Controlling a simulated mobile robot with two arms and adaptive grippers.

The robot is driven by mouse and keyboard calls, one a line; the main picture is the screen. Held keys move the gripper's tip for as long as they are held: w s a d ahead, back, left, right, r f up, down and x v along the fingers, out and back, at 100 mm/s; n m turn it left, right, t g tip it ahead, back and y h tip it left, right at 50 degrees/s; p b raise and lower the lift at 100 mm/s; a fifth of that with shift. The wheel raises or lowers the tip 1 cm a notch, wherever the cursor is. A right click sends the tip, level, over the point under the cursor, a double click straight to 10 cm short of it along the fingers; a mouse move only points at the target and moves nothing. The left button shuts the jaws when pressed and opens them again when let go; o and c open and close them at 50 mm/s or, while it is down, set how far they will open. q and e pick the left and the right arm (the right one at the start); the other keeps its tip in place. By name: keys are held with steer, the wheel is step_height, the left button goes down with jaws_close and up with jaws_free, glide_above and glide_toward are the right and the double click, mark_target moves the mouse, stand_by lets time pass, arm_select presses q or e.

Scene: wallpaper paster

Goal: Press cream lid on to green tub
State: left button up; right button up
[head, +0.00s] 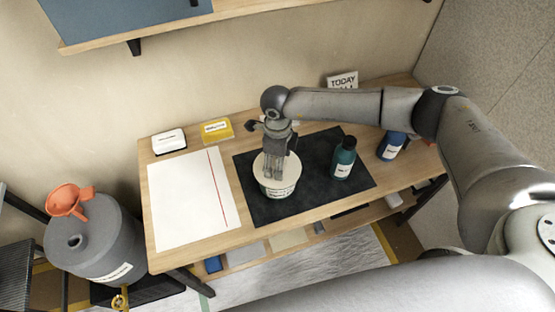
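The green tub (279,191) stands on the black mat (312,205), with a white label on its front. The cream lid (259,166) lies over the tub's mouth; I cannot tell whether its rim is seated all round. My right gripper (273,176) comes in from the right and points down, its fingertips at the top of the lid. The fingers look close together, and the gripper hides part of the lid. Whether they hold anything is too small to tell. My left gripper is not in view.
A teal bottle (344,160) and a blue bottle (391,146) stand right of the tub. A white sheet (190,198) with a red line lies left. A yellow box (217,131) and a white box (169,141) sit behind. A grey drum (97,241) stands left of the table.

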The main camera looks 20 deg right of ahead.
step_height(320, 180, up, 12)
stand_by(0.4)
stand_by(0.4)
